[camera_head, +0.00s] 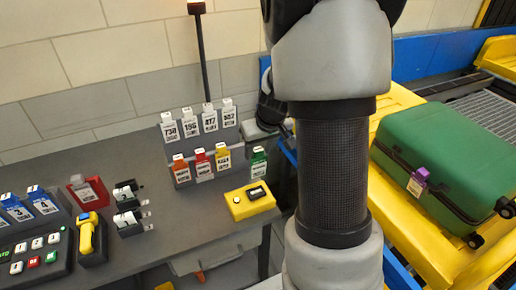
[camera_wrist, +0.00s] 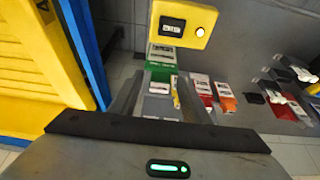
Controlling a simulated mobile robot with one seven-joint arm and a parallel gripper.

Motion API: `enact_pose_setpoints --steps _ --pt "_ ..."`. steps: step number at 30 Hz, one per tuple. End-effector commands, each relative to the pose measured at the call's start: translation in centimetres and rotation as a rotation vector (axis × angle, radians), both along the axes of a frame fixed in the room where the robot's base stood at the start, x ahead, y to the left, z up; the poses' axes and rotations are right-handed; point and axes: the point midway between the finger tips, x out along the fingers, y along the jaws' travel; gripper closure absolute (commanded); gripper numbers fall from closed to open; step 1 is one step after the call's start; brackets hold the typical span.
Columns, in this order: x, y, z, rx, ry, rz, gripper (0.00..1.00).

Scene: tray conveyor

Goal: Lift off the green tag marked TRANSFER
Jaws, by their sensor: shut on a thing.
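The green tag (camera_head: 258,163) with a white top hangs at the right end of the lower row of the tag rack; its print is too small to read. In the wrist view the green tag (camera_wrist: 160,72) lies between the fingers. My gripper (camera_wrist: 158,92) is shut on it. In the head view my gripper (camera_head: 266,128) is just above the tag, partly hidden behind my arm.
Orange, red and yellow tags (camera_head: 223,158) hang left of it, with white numbered tags (camera_head: 209,118) above. A yellow box (camera_head: 249,201) sits on the grey table in front. A green suitcase (camera_head: 448,165) lies on the yellow conveyor at right.

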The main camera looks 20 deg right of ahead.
Motion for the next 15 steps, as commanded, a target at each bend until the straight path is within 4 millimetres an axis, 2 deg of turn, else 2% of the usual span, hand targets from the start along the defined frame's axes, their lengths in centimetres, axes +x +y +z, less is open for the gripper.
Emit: enact_pose_setpoints --steps 5,15 --pt "0.0 0.0 0.3 0.0 0.0 0.0 0.91" --pt "0.1 0.0 2.2 0.0 -0.001 -0.001 0.91"
